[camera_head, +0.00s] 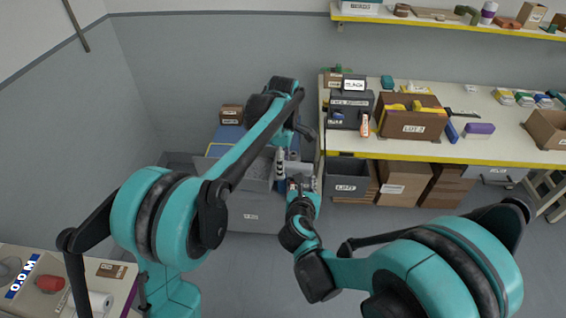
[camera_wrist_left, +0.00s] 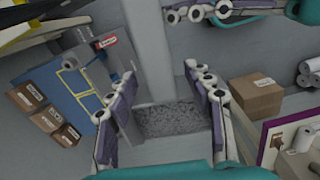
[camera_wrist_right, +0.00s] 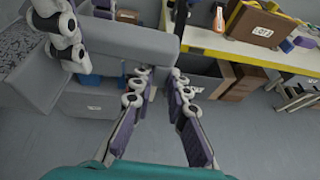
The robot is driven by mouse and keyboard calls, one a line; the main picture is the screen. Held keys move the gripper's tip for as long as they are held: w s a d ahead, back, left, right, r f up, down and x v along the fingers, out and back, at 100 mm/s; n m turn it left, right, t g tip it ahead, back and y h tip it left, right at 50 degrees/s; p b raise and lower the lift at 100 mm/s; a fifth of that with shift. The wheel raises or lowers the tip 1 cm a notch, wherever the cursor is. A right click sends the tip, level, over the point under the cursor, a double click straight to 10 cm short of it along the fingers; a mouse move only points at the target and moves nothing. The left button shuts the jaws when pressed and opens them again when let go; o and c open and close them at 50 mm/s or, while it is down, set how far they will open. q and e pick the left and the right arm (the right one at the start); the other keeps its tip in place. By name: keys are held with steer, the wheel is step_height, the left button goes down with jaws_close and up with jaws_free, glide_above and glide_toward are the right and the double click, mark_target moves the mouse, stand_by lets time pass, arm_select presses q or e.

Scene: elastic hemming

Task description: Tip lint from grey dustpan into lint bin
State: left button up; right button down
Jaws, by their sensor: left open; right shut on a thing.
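The grey dustpan has a long, thick grey handle (camera_wrist_right: 135,40) and a pan with speckled grey lint (camera_wrist_left: 175,120). In the head view the pan (camera_head: 256,172) is beside my grippers, partly hidden by my left arm. My right gripper (camera_head: 301,184) is shut on the handle near its end; its fingers (camera_wrist_right: 163,74) are close together there. My left gripper (camera_head: 287,157) is open, its fingers (camera_wrist_left: 155,78) apart on either side of the handle close to the pan. A grey labelled bin (camera_head: 255,218) stands below the pan; I cannot read its label.
A workbench (camera_head: 450,148) with a yellow edge stands at the right, with a labelled grey bin (camera_head: 347,176) and cardboard boxes (camera_head: 400,183) under it. A blue surface with small boxes (camera_head: 231,115) is behind the pan. Another table (camera_head: 115,287) is at the lower left. Floor at the lower right is clear.

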arm_select(q)
jaws_close()
arm_select(e)
steer(key=c, duration=1.4)
jaws_free()
steer(key=shift+s, duration=0.1)
